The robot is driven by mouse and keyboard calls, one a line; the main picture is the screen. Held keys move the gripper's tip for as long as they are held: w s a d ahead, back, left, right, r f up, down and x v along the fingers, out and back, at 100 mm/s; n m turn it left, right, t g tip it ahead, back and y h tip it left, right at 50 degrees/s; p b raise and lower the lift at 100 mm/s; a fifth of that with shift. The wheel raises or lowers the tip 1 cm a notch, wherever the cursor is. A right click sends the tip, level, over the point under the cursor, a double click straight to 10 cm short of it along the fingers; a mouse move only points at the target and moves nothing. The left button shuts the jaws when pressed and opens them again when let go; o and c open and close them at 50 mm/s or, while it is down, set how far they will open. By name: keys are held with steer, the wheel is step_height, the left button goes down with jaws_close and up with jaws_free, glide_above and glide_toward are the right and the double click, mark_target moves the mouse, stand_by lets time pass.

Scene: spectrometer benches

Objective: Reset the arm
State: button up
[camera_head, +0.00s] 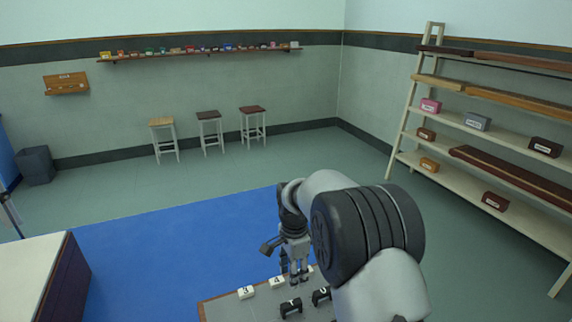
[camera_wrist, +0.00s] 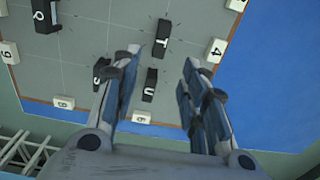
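My arm reaches forward from the lower right of the head view, with its elbow bent. My gripper (camera_head: 297,279) points down over a grey board. In the wrist view my gripper (camera_wrist: 160,60) has its two fingers spread apart, with nothing held between them. Black blocks marked T (camera_wrist: 162,38) and U (camera_wrist: 150,85) show in the gap, on the board beneath. A black block marked S (camera_wrist: 101,72) is partly hidden by the left finger.
The grey board (camera_wrist: 75,42) also carries white blocks, including one marked 4 (camera_wrist: 214,50). A blue mat (camera_head: 170,255) lies around it. Stools (camera_head: 208,116) stand at the back wall. A ladder-like shelf (camera_head: 470,180) stands right, a white-topped bench (camera_head: 30,275) left.

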steer(key=s+d+r+n+t, duration=0.1)
steer(key=s+d+r+n, duration=0.25)
steer(key=s+r, duration=0.45)
steer(key=s+d+r+n+t, duration=0.1)
steer(key=s+d+r+n, duration=0.25)
steer(key=s+r, duration=0.45)
steer(key=s+d+r+n+t, duration=0.1)
steer(key=s+d+n, duration=0.1)
steer(key=s, duration=0.7)
steer(key=s+d+r+n+t, duration=0.1)
steer(key=s+n, duration=0.3)
steer(key=s, duration=0.5)
steer(key=shift+s+d+r+t, duration=0.2)
steer(key=shift+d+t, duration=0.1)
steer(key=shift+d, duration=0.55)
